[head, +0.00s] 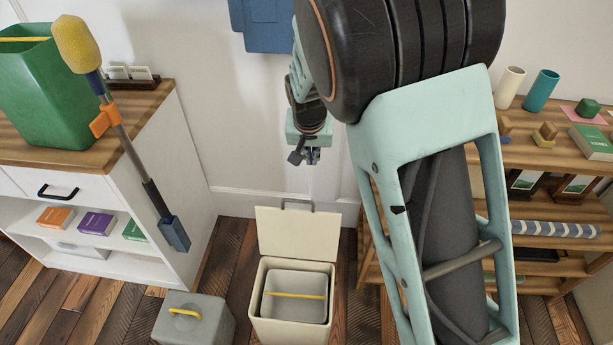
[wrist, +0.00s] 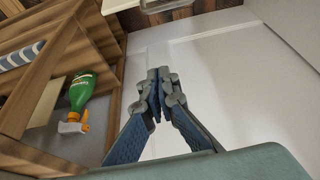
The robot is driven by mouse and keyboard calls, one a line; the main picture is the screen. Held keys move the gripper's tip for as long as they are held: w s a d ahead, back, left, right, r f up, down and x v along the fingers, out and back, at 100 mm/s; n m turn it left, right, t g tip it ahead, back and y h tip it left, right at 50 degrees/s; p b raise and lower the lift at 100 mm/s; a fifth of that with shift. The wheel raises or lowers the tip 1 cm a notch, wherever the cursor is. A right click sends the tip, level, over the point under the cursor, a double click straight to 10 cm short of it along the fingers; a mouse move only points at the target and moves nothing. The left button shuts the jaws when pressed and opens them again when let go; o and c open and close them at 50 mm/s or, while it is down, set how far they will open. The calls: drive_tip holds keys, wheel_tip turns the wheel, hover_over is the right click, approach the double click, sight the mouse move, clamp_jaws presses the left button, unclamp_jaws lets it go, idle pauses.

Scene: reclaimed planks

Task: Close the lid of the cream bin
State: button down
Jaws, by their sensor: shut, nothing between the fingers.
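The cream bin (head: 257,315) stands on the floor at the bottom centre of the head view. Its lid (head: 298,235) is open and stands about upright at the bin's back edge, with a grey handle (head: 297,204) on its top edge. A grey inner bucket (head: 295,284) with a yellow bar sits inside. My gripper (head: 312,160) is above the lid and apart from it. In the wrist view my gripper (wrist: 158,76) has its fingers together, with nothing between them. A pale edge at the top of that view may be the lid; I cannot tell.
A grey box (head: 195,325) with a yellow handle is left of the bin. A white cabinet (head: 170,190) stands at the left, a wooden shelf (head: 550,155) at the right. A green spray bottle (wrist: 83,90) shows in the wrist view. The wall is close behind the bin.

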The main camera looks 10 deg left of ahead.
drive_tip(key=s+a+f+b+x, duration=0.15)
drive_tip(key=b+x, duration=0.25)
drive_tip(key=x, duration=1.1)
drive_tip(key=s, duration=0.1)
drive_tip(key=s+r, duration=0.1)
drive_tip(key=s, duration=0.1)
drive_tip(key=s+r+b, duration=0.1)
drive_tip(key=shift+s+a, duration=0.1)
drive_tip(key=shift+s, duration=0.25)
drive_tip(key=shift+f, duration=0.1)
